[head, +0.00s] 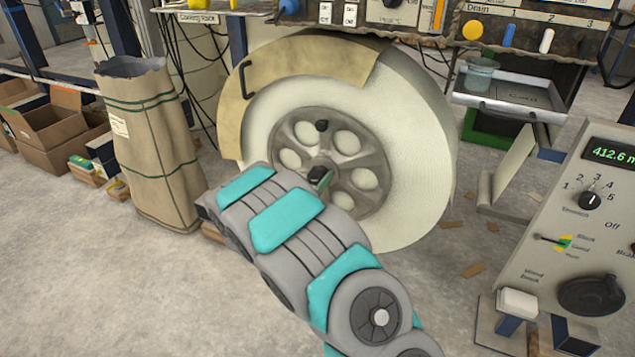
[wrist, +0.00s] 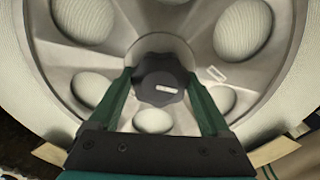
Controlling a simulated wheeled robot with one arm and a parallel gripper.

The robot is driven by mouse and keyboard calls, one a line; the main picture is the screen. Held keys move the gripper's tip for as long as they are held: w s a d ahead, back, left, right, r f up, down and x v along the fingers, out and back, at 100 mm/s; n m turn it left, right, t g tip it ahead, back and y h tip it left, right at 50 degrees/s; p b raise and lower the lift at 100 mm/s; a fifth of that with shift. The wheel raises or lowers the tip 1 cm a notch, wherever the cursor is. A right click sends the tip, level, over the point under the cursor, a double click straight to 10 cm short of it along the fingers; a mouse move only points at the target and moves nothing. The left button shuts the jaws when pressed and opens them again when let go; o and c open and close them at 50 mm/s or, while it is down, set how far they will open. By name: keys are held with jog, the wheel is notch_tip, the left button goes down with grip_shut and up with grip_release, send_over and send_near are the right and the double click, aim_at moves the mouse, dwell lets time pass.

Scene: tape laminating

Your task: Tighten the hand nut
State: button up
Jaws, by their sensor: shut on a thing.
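The hand nut (wrist: 159,80) is a black lobed knob with a small white label, at the hub of the grey spoked disc (wrist: 235,75) in the wrist view. My gripper (wrist: 160,88) has its two green fingers on either side of the nut, shut on it. In the head view the nut (head: 317,172) shows partly at the disc's centre, with a green finger beside it. My arm reaches up to it from below and hides the lower left of the large white tape roll (head: 420,130).
A beige guard with a black handle (head: 244,80) covers the roll's upper left. A tall paper sack (head: 150,140) stands left of the roll. A control panel (head: 590,200) reading 412.6 is at right. A metal tray (head: 520,95) sits at upper right. Open floor lies at lower left.

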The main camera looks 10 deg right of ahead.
jog(key=m+b, duration=0.1)
jog(key=m, duration=0.1)
jog(key=m+b, duration=0.3)
jog(key=m, duration=0.1)
jog(key=shift+f+b, duration=0.25)
jog(key=shift+b, duration=0.1)
jog(key=m+b, duration=0.5)
jog(key=m, duration=0.1)
jog(key=shift+a+m, duration=0.1)
jog(key=shift+m, duration=0.2)
jog(key=m+b, duration=0.2)
jog(key=m, duration=0.2)
jog(key=shift+r, duration=0.15)
jog(key=m, duration=0.5)
jog(key=shift+r+m+b, duration=0.1)
jog(key=shift+m+b, duration=0.2)
jog(key=o, duration=1.2)
